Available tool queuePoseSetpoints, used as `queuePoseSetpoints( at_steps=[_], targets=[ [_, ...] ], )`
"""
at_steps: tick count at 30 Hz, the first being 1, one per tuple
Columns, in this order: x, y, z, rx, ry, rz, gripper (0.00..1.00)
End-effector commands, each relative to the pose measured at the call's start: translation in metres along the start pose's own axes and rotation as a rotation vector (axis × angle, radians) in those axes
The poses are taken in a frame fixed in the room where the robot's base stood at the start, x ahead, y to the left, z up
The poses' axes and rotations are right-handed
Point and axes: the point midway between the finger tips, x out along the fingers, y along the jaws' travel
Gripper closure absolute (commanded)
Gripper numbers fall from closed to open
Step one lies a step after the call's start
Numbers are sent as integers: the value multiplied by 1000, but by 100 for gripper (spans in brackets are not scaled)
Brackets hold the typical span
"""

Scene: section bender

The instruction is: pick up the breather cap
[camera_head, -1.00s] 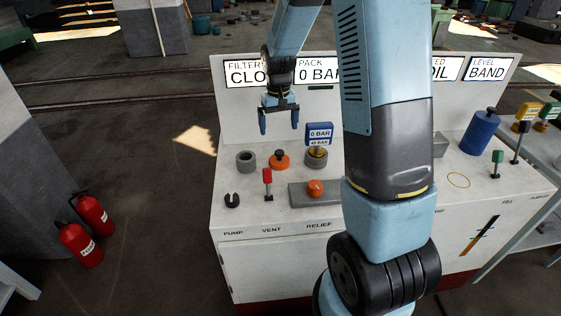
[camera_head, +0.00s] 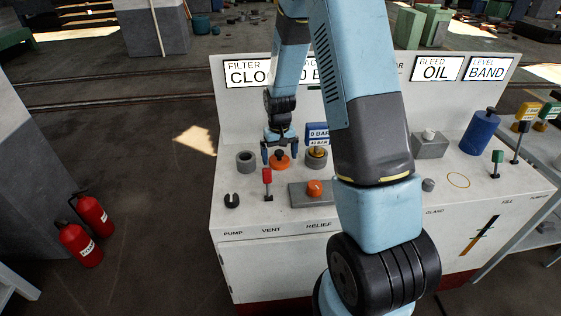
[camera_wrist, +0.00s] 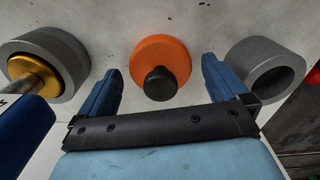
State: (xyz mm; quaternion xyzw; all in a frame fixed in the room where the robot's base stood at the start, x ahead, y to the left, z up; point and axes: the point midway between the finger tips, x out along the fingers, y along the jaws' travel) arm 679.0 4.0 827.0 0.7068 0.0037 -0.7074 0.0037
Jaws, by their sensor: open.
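The orange round cap with a black knob, which I take for the breather cap (camera_head: 279,163), sits upright on the pale bench top. It also shows in the wrist view (camera_wrist: 163,52), knob towards me. My gripper (camera_head: 280,153) is low over it, fingers pointing down. In the wrist view my gripper (camera_wrist: 160,80) is open, with one blue finger on each side of the cap. There is a gap between each finger and the cap, and nothing is held.
A grey open ring (camera_wrist: 268,78) stands to one side of the cap, and a grey ring with a gold fitting (camera_wrist: 45,65) to the other. A red-topped lever (camera_head: 267,178) and an orange knob on a grey block (camera_head: 315,188) stand in front. The upright sign panel (camera_head: 236,110) is behind.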

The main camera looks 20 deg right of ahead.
Motion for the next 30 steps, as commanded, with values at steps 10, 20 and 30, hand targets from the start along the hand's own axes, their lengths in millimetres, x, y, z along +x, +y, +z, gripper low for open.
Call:
queuePoseSetpoints(
  at_steps=[10,20,30],
  targets=[
    [12,0,0,0,1,0,0],
    [12,0,0,0,0,0,26],
    [12,0,0,0,0,0,58]
  ],
)
